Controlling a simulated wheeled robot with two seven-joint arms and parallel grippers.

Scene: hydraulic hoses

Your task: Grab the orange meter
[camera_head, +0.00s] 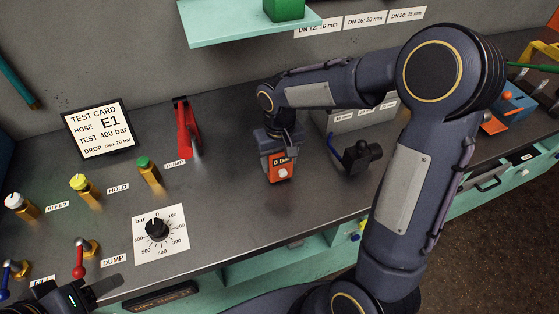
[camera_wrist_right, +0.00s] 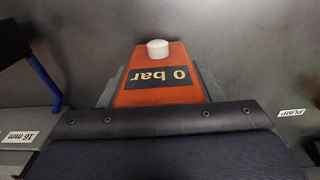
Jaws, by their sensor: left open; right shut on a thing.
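The orange meter (camera_head: 280,169) is on or just above the grey bench, right of the PUMP label; I cannot tell if it touches the bench. It has a dark display and a white knob. In the right wrist view the meter (camera_wrist_right: 160,92) shows its display reading 0 bar, upside down. My right gripper (camera_head: 276,142) comes from above and is shut on the meter. The gripper body hides part of the meter. My left gripper (camera_head: 95,293) is at the lower left, away from the meter, near the DUMP label.
A red lever (camera_head: 187,125) stands left of the meter. A test card (camera_head: 97,129) reads E1, 400 bar. A dial (camera_head: 157,230) and valves with white, yellow and green knobs stand on the left. A black fitting (camera_head: 362,156) lies right of the meter. A teal shelf (camera_head: 235,28) is above.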

